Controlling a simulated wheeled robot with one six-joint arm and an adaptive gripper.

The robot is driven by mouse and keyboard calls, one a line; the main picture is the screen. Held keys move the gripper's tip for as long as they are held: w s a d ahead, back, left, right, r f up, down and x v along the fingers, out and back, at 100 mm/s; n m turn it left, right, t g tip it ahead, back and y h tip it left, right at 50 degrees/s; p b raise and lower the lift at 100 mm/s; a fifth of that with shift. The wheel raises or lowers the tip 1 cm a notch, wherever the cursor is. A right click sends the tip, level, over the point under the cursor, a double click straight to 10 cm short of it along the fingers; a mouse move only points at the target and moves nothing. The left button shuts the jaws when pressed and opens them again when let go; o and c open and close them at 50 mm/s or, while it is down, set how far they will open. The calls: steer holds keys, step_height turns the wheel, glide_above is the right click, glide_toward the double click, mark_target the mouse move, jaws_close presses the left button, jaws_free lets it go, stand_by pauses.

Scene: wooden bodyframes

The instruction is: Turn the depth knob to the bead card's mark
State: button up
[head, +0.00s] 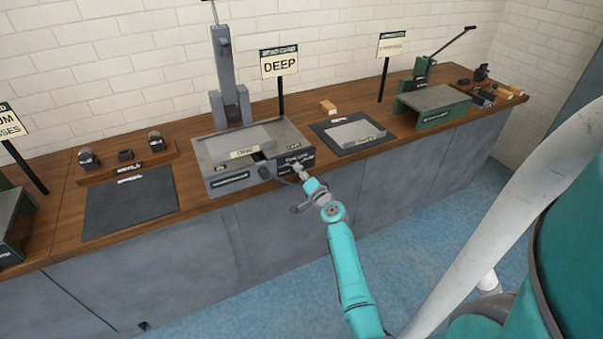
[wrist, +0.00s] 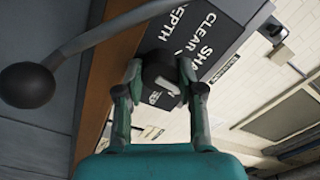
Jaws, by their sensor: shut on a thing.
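The depth knob (wrist: 160,76) is a dark knob on the front panel of the grey press (head: 245,158). In the wrist view, my gripper (wrist: 160,72) has one finger on each side of the knob and is shut on it. Panel lettering beside it reads DEPTH, CLEAR and the start of a word, SHA; the rest is hidden. Where the knob points cannot be told. In the head view, my gripper (head: 299,168) is at the right of the press front, where it hides the knob. The card (head: 279,66) behind the press reads DEEP in large letters.
A lever with a dark ball end (wrist: 28,85) passes close to the left of my gripper. A dark mat with a grey tray (head: 355,133) lies right of the press, and an empty dark mat (head: 130,205) left. A green-legged stand (head: 440,100) is farther right.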

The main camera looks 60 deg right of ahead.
steer(key=m, duration=1)
steer(key=shift+m, duration=0.6)
steer(key=o, duration=1.1)
steer(key=shift+o, duration=0.2)
steer(key=shift+s, duration=0.1)
steer(key=v, duration=1.2)
steer(key=shift+f, duration=0.1)
